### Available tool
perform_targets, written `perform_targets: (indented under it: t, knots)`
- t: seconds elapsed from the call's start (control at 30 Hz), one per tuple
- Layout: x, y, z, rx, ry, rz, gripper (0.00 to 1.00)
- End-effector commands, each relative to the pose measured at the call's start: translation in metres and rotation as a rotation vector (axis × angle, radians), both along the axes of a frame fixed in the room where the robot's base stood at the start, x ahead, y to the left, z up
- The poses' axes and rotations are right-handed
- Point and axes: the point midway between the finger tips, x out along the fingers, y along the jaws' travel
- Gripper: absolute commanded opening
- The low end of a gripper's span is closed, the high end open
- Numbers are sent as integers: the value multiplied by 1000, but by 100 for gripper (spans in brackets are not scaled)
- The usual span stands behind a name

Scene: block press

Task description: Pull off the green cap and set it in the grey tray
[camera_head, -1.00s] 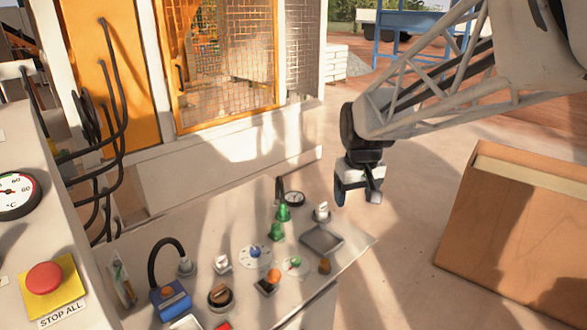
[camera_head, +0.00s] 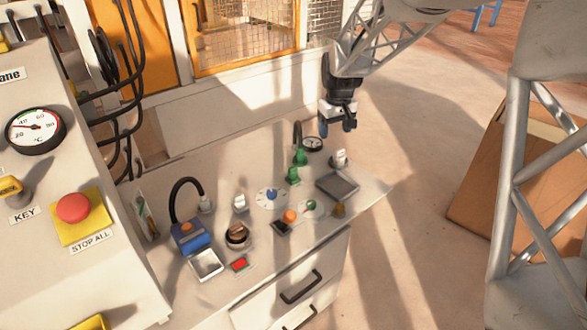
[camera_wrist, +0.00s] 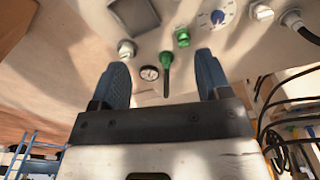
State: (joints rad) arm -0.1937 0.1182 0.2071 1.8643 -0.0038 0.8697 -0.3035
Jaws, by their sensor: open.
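Two small green parts stand at the panel's back right: a rear one (camera_head: 299,157) with a dark stem or cable, and a front one (camera_head: 293,175). In the wrist view the stemmed one (camera_wrist: 167,57) and the blockier one (camera_wrist: 182,37) show beyond my fingers. I cannot tell for sure which is the cap. The grey tray (camera_head: 338,186) lies flat at the panel's right and appears empty; its edge also shows in the wrist view (camera_wrist: 135,14). My gripper (camera_head: 336,128) is open and empty, apart from the green parts, with blue fingers spread (camera_wrist: 162,66).
A small gauge (camera_head: 312,144) and a white switch (camera_head: 340,159) stand close to the green parts. A blue dial (camera_head: 271,197), an orange knob (camera_head: 290,215) and a blue box with a black cable (camera_head: 188,236) are nearer the front. Open floor lies right of the panel.

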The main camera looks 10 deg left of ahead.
Motion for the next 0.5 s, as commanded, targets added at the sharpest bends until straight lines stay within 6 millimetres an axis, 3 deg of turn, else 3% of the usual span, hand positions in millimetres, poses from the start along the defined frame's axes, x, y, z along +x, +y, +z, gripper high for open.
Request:
perform_targets:
  t: [0.5]
  knots:
    - [77,52,-72,-10,32,110,70]
